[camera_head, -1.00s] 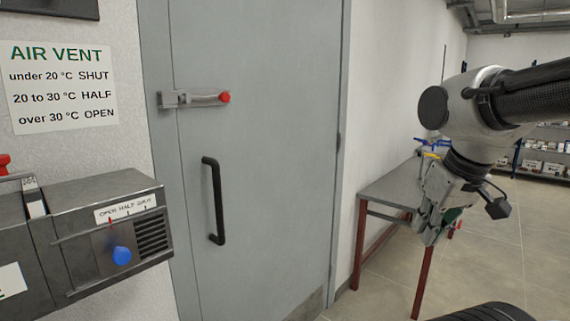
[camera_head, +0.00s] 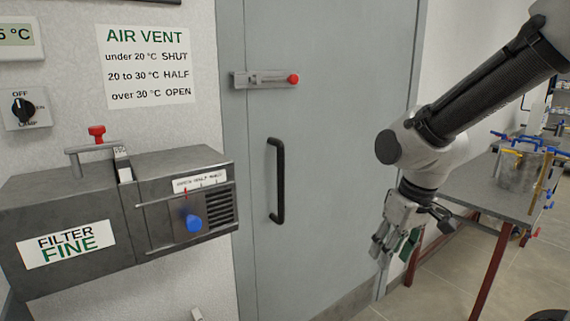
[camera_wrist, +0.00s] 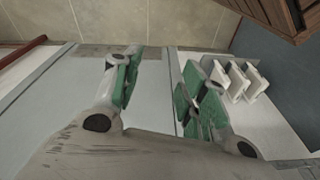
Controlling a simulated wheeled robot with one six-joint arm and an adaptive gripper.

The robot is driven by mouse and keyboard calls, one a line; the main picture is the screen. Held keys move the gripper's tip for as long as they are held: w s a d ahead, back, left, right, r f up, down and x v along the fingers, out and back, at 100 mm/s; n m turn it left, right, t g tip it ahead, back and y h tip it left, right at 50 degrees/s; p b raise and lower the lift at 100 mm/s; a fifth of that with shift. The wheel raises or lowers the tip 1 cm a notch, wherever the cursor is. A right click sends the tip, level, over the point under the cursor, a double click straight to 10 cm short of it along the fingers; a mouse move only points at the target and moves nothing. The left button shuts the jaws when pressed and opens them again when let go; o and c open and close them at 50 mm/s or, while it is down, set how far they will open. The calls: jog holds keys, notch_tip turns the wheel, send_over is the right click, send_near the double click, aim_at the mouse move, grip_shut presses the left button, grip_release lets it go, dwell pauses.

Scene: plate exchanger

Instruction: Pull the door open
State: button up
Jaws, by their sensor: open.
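The grey door (camera_head: 335,180) fills the middle of the head view and looks closed in its frame. A black vertical bar handle (camera_head: 277,180) is on its left side. Above the handle is a metal latch bar (camera_head: 265,79) with a red knob (camera_head: 293,79) at its right end, reaching across the door's left edge. My gripper (camera_head: 385,252) hangs pointing down in front of the door's right part, to the right of the handle and apart from it. In the wrist view its green-padded fingers (camera_wrist: 158,88) are spread with nothing between them.
A grey filter box (camera_head: 120,215) with a blue knob (camera_head: 194,223) juts from the wall left of the door. An air vent sign (camera_head: 148,68) hangs above it. A metal table (camera_head: 478,190) with red legs stands at the right.

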jog(key=w+a+f+n+t+y, duration=0.1)
jog(key=w+a+f, duration=0.2)
jog(key=a, duration=0.3)
jog(key=w+a+f+t+y, duration=0.1)
jog(key=w+a+f, duration=0.2)
jog(key=w+a, duration=0.15)
jog(key=t+y, duration=0.4)
jog(key=t, duration=0.9)
send_near(282, 165)
jog(key=x, duration=0.4)
jog(key=shift+m, duration=0.4)
jog(key=x, duration=0.7)
jog(key=shift+w, duration=0.15)
grip_shut()
